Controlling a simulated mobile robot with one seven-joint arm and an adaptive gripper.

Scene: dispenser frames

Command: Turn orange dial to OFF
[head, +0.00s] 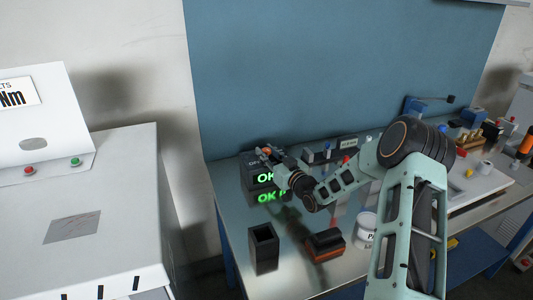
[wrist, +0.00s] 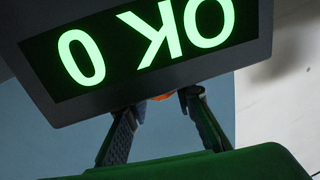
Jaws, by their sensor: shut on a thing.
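The dark device with the lit green OK display (head: 263,178) stands at the left end of the steel bench. My gripper (head: 267,154) is at the top of this device. In the wrist view, the display panel (wrist: 150,45) fills the upper part and reads upside down. A bit of the orange dial (wrist: 162,97) shows between the two fingertips of my gripper (wrist: 158,101), which is shut on it. The fingers and panel hide most of the dial. I cannot read its pointer or the OFF mark.
A dark open-topped box (head: 263,248), a black and orange block (head: 324,246) and a white round container (head: 366,230) stand on the bench in front. A blue panel (head: 330,70) rises behind. A white machine (head: 85,200) stands at the left, across a gap.

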